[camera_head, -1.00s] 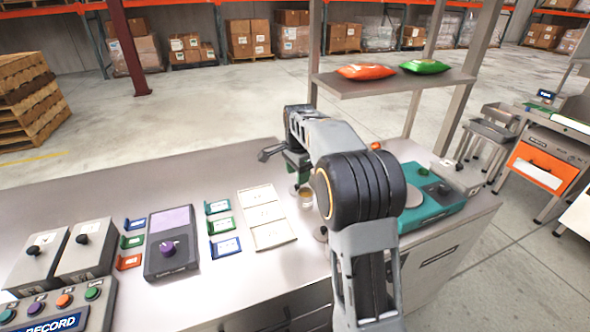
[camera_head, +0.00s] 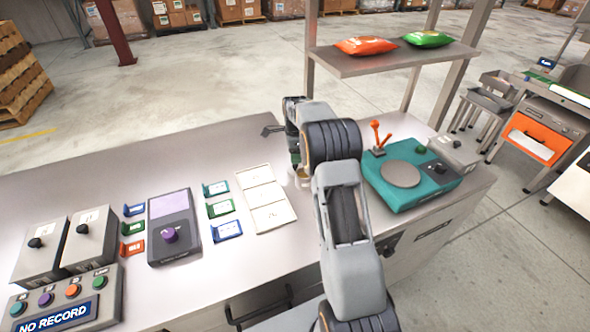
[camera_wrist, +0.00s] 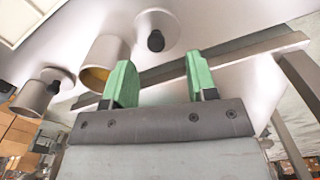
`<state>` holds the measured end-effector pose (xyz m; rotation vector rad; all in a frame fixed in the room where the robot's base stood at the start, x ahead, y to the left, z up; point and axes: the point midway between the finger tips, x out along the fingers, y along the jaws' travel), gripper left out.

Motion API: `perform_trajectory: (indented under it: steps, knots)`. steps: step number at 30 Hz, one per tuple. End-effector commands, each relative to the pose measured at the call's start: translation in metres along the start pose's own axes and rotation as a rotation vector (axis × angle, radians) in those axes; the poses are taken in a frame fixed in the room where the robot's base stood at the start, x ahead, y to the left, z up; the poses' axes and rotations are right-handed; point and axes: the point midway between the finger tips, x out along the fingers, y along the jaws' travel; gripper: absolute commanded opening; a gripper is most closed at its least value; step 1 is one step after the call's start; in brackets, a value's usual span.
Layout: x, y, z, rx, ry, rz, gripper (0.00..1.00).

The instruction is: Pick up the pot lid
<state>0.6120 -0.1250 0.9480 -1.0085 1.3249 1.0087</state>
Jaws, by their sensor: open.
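In the wrist view, a pale round pot lid with a black knob (camera_wrist: 146,22) lies flat on the bench, beyond the space between my fingers. A metal pot (camera_wrist: 105,52) with amber contents stands beside it, left of the lid and partly behind the left finger. A second pot (camera_wrist: 32,100) with another knobbed disc (camera_wrist: 58,75) beside it is at the left. My gripper (camera_wrist: 160,68) has two green fingers, wide apart with nothing between them.
A teal scale (camera_head: 438,185) with an orange lever (camera_head: 376,132) stands to the right. A shelf (camera_head: 370,63) on posts holds orange and green bags. A white three-section tray (camera_head: 264,197) and coloured holders lie left. Bare bench (camera_head: 130,180) extends at far left.

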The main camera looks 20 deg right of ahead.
Motion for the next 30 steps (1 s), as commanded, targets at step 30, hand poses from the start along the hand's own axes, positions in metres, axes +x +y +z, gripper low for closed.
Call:
perform_trajectory:
  steps: [30]
  knots:
    - [0.054, 0.004, 0.0, -0.004, 0.0, 0.0, 0.33]
